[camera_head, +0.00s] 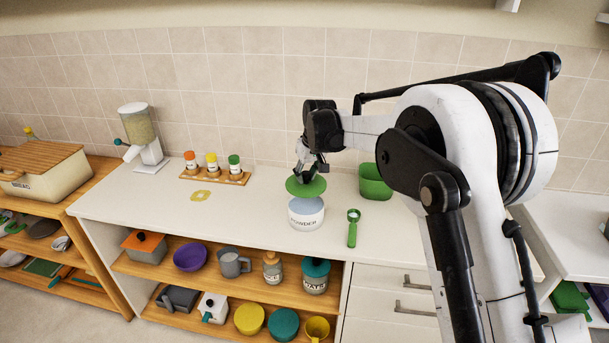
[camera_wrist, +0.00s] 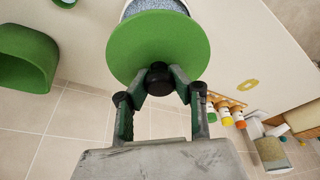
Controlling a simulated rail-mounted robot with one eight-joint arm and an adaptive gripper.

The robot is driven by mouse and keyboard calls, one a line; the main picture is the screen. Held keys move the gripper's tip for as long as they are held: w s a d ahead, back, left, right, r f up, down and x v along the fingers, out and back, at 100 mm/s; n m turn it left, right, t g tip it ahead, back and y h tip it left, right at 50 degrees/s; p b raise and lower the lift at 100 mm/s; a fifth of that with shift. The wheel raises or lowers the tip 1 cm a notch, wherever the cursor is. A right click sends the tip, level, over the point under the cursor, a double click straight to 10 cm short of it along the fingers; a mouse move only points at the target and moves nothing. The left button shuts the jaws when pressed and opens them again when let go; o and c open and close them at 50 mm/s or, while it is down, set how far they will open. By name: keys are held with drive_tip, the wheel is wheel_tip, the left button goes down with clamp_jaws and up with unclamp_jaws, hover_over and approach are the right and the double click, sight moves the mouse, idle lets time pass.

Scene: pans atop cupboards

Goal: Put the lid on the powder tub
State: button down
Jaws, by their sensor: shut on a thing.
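The powder tub (camera_head: 306,217) is a white tub labelled POWDER, standing upright on the white counter. Its bluish contents show at the open top, and part of it shows in the wrist view (camera_wrist: 152,5). The lid (camera_head: 306,187) is a flat green disc with a black knob (camera_wrist: 159,79). My gripper (camera_head: 308,172) is shut on the lid's knob, and in the wrist view (camera_wrist: 158,92) its fingers sit on either side of the knob. The lid is held just above the tub, apart from it and slightly tilted in the head view. The lid hides part of the tub's mouth in the wrist view.
A green bin (camera_head: 375,183) stands right of the tub, and a green-handled scoop or magnifier (camera_head: 353,228) lies in front of it. A spice rack (camera_head: 215,176), a yellow ring-shaped item (camera_head: 201,196) and a dispenser (camera_head: 141,137) are to the left.

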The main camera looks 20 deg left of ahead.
drive_tip(key=shift+f+b, duration=1.3)
drive_tip(key=shift+f, duration=1.7)
drive_tip(key=shift+f+b, duration=0.2)
drive_tip(key=shift+b, duration=0.8)
idle(0.3)
idle(0.5)
drive_tip(key=c, duration=1)
unclamp_jaws()
drive_tip(key=shift+r, duration=0.25)
drive_tip(key=shift+r+p, duration=1.25)
drive_tip(key=shift+r, duration=2.1)
